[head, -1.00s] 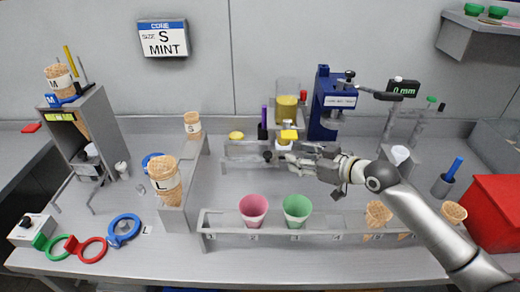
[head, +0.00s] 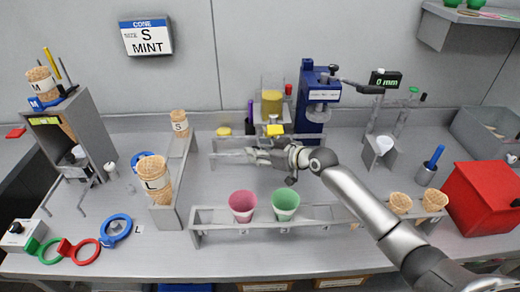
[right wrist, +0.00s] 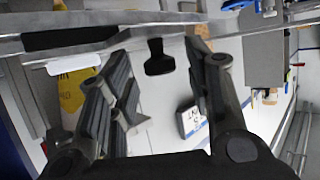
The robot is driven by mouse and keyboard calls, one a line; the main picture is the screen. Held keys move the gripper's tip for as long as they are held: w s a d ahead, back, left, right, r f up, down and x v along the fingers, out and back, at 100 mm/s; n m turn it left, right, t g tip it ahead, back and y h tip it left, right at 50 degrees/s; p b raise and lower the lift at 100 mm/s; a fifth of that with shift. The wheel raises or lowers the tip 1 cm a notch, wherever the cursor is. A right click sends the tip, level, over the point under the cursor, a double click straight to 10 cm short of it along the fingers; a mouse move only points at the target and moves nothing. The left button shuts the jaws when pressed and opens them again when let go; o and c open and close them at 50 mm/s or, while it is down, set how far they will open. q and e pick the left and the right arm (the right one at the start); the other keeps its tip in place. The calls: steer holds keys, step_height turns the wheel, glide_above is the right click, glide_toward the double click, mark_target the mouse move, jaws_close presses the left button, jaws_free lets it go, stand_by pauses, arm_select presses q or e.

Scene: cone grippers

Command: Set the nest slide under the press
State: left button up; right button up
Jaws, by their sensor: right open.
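The press (head: 312,110) is the blue stand with a clamp head at the back, right of the middle. The nest slide seems to be the grey rail assembly (head: 228,153) left of it; which part of it moves is hard to tell. My right gripper (head: 250,154) is at the front of this rail, fingers pointing left. In the right wrist view my right gripper (right wrist: 160,95) is open and empty, with a black knob (right wrist: 158,58) on a stem lying ahead between its fingers. The knob is hidden in the head view. My left gripper is not in view.
A front rack holds a pink cup (head: 242,205), a green cup (head: 285,203) and cones. A red bin (head: 480,200) is at the right. The bench front-left has coloured rings (head: 117,228).

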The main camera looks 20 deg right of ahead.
steer(key=shift+c, duration=0.5)
jaws_close()
